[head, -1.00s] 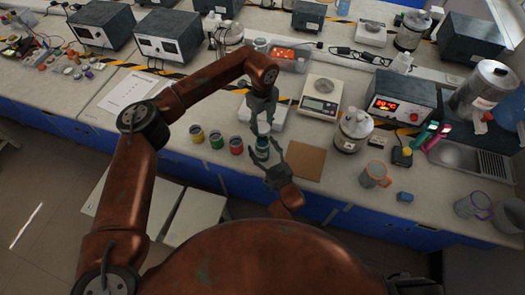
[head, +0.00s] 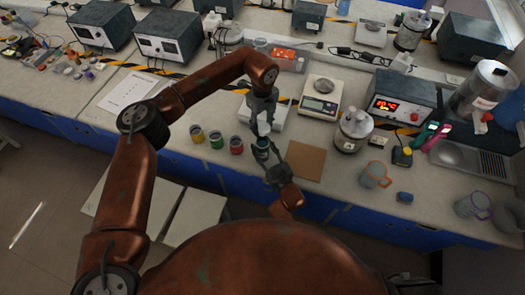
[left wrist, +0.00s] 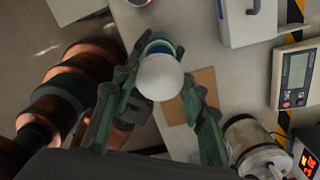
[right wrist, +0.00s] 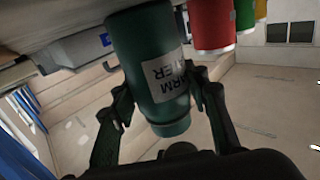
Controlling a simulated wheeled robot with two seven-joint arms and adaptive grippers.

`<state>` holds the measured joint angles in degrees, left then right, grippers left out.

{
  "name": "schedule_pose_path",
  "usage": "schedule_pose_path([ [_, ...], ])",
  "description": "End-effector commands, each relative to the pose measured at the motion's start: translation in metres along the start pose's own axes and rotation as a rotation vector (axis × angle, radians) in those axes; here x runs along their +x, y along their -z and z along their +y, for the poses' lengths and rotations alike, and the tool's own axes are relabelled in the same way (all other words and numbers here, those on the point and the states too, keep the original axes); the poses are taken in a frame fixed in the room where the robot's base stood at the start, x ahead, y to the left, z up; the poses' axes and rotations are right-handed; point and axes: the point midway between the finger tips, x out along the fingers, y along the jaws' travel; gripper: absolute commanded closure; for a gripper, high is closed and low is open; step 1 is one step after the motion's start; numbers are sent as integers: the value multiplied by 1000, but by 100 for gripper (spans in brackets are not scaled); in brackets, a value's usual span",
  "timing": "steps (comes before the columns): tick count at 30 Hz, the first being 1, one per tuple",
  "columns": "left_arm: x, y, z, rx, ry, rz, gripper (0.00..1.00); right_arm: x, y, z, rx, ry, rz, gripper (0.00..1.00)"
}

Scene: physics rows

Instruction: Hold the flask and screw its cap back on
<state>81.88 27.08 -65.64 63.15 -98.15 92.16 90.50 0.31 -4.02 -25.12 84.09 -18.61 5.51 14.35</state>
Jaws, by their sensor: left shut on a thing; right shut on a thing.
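The flask (right wrist: 150,60) is a dark green cylinder with a white label, filling the upper middle of the right wrist view. My right gripper (right wrist: 165,105) is shut on its sides. In the head view the flask (head: 262,151) stands at the bench's front edge, with the right gripper (head: 277,168) below it. The white rounded cap (left wrist: 160,77) is between the fingers of my left gripper (left wrist: 160,85), which is shut on it. In the head view the cap (head: 264,127) is above the flask's mouth. I cannot tell whether they touch.
Yellow, green and red containers (head: 216,140) stand left of the flask. A brown square board (head: 307,161) lies to the right, with a scale (head: 321,106) and a lidded jar (head: 353,131) beyond.

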Motion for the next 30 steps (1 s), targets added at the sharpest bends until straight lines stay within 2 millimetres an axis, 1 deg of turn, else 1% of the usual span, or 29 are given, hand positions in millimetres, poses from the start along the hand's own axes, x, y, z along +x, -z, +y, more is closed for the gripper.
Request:
schedule_pose_path([
  [5, 4, 0, 0, 0, -1, 0, 71, 0, 0, 0, 0, 0, 0, 100],
  [8, 14, 0, 0, 0, -2, 1, 71, 0, 0, 0, 0, 0, 0, 100],
  [13, 39, 0, 1, 1, -3, 1, 71, 0, 0, 0, 0, 0, 0, 100],
  [16, 49, 0, 0, 0, -1, 1, 71, 0, 0, 0, 0, 0, 0, 100],
  [30, 50, 0, 0, 0, 0, 0, 71, 0, 0, 0, 0, 0, -1, 100],
])
